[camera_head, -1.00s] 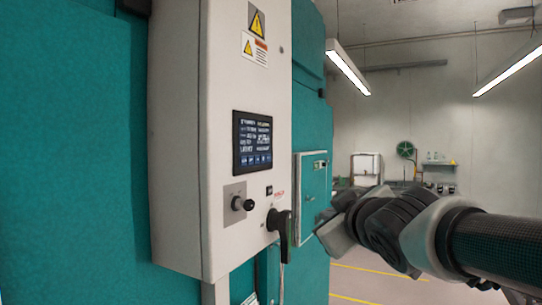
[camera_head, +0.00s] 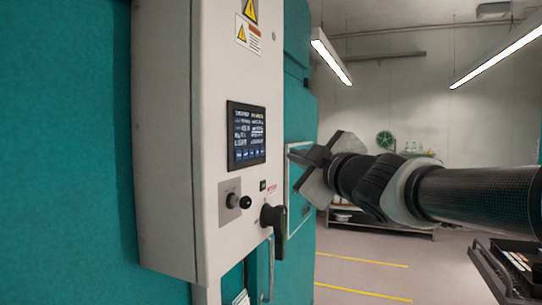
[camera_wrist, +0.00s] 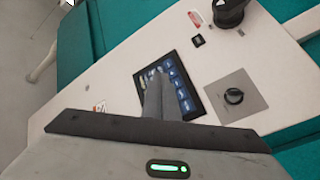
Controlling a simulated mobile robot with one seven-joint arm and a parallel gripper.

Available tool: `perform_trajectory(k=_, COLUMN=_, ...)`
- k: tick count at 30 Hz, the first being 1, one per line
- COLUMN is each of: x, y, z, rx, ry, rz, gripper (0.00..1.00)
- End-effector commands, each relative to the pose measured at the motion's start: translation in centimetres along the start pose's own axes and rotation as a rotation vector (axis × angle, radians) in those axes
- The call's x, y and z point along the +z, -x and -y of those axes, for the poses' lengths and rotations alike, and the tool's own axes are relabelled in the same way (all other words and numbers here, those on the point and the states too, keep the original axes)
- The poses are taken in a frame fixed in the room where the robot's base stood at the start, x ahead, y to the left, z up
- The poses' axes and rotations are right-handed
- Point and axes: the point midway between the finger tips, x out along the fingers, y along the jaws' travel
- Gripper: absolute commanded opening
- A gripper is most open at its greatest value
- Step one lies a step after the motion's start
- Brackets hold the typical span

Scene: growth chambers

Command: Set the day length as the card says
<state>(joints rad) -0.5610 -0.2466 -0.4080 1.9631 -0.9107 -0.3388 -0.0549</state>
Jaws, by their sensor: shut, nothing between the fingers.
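A dark display screen (camera_head: 246,136) with rows of white text and a row of blue buttons is set in a pale control box (camera_head: 165,130). The text is too small to read surely. Below the screen is a black knob (camera_head: 245,202) on a grey plate; it also shows in the wrist view (camera_wrist: 233,96). My gripper (camera_head: 294,154) is shut and empty, to the right of the screen at about its lower-edge height. In the wrist view my fingers (camera_wrist: 157,78) point toward the screen (camera_wrist: 182,90) and hide part of it. I cannot tell whether they touch. No card is clearly readable.
A black handle (camera_head: 273,218) sticks out below the knob's right. A teal cabinet (camera_head: 70,150) fills the left. A dark tray (camera_head: 505,268) is at the lower right. The floor with yellow lines looks clear.

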Motion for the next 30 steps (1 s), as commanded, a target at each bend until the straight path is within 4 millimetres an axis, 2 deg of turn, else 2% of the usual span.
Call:
perform_trajectory(k=12, x=-2.5, y=-3.8, z=3.2, rx=-0.001, ry=0.001, rz=-0.003, gripper=0.0)
perform_trajectory(k=18, x=-3.6, y=-5.2, z=4.0, rx=0.0, ry=0.001, rz=0.0, gripper=0.0)
perform_trajectory(k=30, x=-4.3, y=-5.8, z=4.3, rx=0.0, ry=-0.002, rz=0.0, gripper=0.0)
